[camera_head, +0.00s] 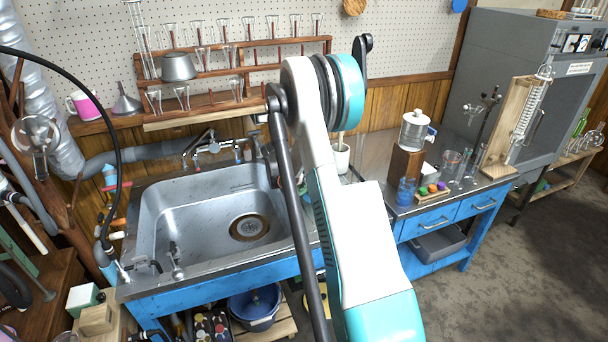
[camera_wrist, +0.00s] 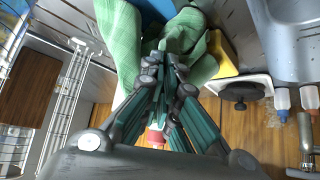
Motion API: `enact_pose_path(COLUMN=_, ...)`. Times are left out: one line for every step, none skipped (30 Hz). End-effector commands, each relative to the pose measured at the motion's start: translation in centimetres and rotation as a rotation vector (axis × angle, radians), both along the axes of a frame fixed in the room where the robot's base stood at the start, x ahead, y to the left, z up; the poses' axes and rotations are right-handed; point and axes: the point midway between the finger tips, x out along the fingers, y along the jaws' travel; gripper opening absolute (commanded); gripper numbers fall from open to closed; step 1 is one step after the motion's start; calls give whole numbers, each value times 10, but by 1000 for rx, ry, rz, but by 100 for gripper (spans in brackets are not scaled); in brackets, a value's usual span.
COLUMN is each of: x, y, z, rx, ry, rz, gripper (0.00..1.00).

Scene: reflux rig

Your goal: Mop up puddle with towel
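In the wrist view, the fingers of my gripper (camera_wrist: 170,62) come together on a bunched fold of a green checked towel (camera_wrist: 122,45). The towel spreads to both sides of the fingertips, with one part hanging at left and another at right. My gripper looks shut on it. In the head view my arm crosses the middle of the picture, and neither my gripper nor the towel can be made out there. I cannot make out a puddle in either view.
A metal sink (camera_head: 190,222) is left of my arm. A steel bench (camera_head: 375,150) with glassware is at right. In the wrist view, a white wire rack (camera_wrist: 65,105) is at left, and a yellow object (camera_wrist: 222,50) and a black knob (camera_wrist: 240,92) are close at right.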

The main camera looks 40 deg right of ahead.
Motion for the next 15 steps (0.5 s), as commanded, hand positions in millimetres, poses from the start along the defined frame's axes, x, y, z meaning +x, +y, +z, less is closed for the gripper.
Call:
enact_pose_path(x=0, y=0, z=-9, rx=0, ry=0, rz=0, gripper=0)
enact_pose_path(x=0, y=0, z=-12, rx=0, ry=0, rz=0, gripper=0)
enact_pose_path(x=0, y=0, z=-16, rx=0, ry=0, rz=0, gripper=0)
enact_pose_path(x=0, y=0, z=-19, rx=0, ry=0, rz=0, gripper=0)
enact_pose_path(x=0, y=0, z=-22, rx=0, ry=0, rz=0, gripper=0)
enact_pose_path(x=0, y=0, z=-25, rx=0, ry=0, rz=0, gripper=0)
enact_pose_path(x=1, y=0, z=-28, rx=0, ry=1, rz=1, gripper=0)
enact_pose_path(x=0, y=0, z=-31, rx=0, ry=1, rz=1, gripper=0)
enact_pose_path(x=0, y=0, z=-35, rx=0, ry=0, rz=1, gripper=0)
enact_pose_path(x=0, y=0, z=-38, rx=0, ry=0, rz=1, gripper=0)
enact_pose_path(x=0, y=0, z=-40, rx=0, ry=0, rz=1, gripper=0)
enact_pose_path(x=0, y=0, z=-43, rx=0, ry=0, rz=1, gripper=0)
enact_pose_path(x=0, y=0, z=-45, rx=0, ry=0, rz=1, gripper=0)
enact_pose_path(x=0, y=0, z=-46, rx=0, ry=0, rz=1, gripper=0)
enact_pose_path(x=0, y=0, z=-47, rx=0, ry=0, rz=1, gripper=0)
